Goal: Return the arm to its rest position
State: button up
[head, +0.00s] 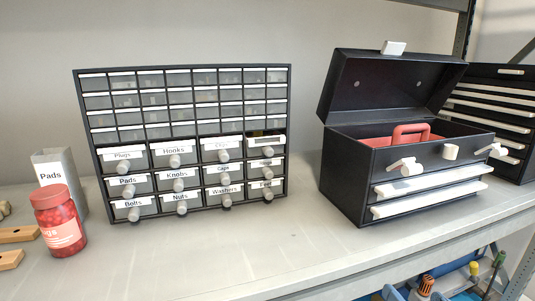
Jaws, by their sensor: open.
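My gripper and arm do not show in the head view. A black drawer cabinet (187,134) stands upright on the grey shelf (250,250), with small clear drawers above and larger labelled drawers below. The rightmost drawer (266,150) of the upper labelled row looks pulled out a little. Right of the cabinet stands a black toolbox (345,175) with its lid (385,85) raised.
A red jar (58,222) stands at the left in front of a grey "Pads" bin (52,170). Wooden blocks (18,235) lie at the left edge. Another black drawer chest (510,95) stands at the far right. The shelf front is clear; tools (428,284) show below it.

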jog(key=s+a+f, duration=0.2)
jog(key=s+f, duration=0.3)
jog(key=s, duration=0.6)
jog(key=s+a+r+n, duration=0.1)
jog(key=s+a+r, duration=0.1)
jog(key=s, duration=1.1)
jog(key=s+a+r+n, duration=0.1)
jog(key=s+r, duration=0.3)
jog(key=s, duration=1)
jog(key=shift+a+n, duration=0.3)
jog(key=shift+a, duration=0.05)
